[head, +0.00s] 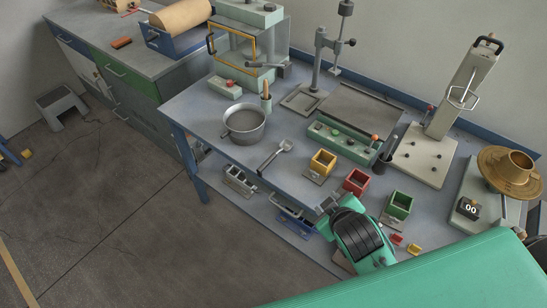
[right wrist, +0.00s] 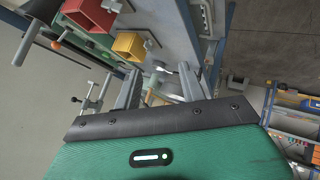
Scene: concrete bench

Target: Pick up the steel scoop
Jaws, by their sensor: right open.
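The steel scoop (head: 275,156) lies on the bench with its bowl toward the back and its handle toward the front edge, left of the yellow mould (head: 322,162). My right gripper (head: 325,204) is by the bench's front edge, apart from the scoop, to its lower right in the head view. In the right wrist view my right gripper (right wrist: 160,92) shows two spread fingers with nothing held. Small pale shapes show beyond the fingers; I cannot tell whether they are the scoop. My left gripper is not in view.
A grey pot (head: 244,124) stands behind and left of the scoop. Red (head: 356,181) and green (head: 398,205) moulds stand to the right. Items sit on the lower shelf (head: 272,208). Bench around the scoop is clear.

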